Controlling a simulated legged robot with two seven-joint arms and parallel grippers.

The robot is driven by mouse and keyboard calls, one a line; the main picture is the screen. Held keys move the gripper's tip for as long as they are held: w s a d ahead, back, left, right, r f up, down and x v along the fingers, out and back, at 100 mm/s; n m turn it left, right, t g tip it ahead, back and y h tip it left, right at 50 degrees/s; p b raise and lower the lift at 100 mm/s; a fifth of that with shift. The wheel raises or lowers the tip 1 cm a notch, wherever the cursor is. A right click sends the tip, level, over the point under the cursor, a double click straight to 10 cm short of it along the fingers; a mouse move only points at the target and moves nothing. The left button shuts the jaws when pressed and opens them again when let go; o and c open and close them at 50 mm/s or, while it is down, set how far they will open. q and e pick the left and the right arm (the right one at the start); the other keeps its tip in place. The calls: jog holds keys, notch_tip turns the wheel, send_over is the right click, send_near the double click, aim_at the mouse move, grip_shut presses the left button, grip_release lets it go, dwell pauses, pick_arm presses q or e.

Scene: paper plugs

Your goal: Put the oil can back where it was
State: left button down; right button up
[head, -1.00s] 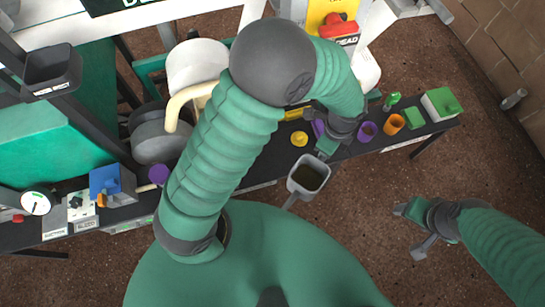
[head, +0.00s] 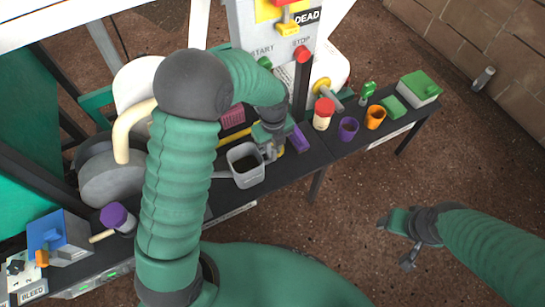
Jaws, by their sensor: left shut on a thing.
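The thing I take for the oil can (head: 245,170) is a grey, square, open-topped can, dark inside, with a thin grey spout or handle pointing left. My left gripper (head: 268,150) is shut on its right side, and the arm hides part of the area behind. The can is upright over the black bench (head: 292,170) near its front edge. I cannot tell whether it touches the bench top. My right gripper (head: 396,241) is open and empty, over the floor in front of the bench at the right.
Right of the can are a purple block (head: 299,139), a red-capped jar (head: 323,115), a purple cup (head: 348,128), an orange cup (head: 375,117) and a green-topped box (head: 419,87). A control panel (head: 275,40) stands behind. A purple-headed mallet (head: 116,217) lies left.

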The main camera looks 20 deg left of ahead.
pick_arm(q)
notch_tip(320, 180, down, 4)
jog(key=b, duration=0.2)
jog(key=shift+a+r+b, duration=0.1)
jog(key=shift+b, duration=0.2)
jog(key=shift+d+r, duration=0.25)
jog(key=shift+d, duration=0.05)
jog(key=c, duration=1.3)
grip_release()
jog(key=shift+a+f, duration=0.15)
jog(key=shift+a, duration=0.1)
jog(key=shift+d, duration=0.1)
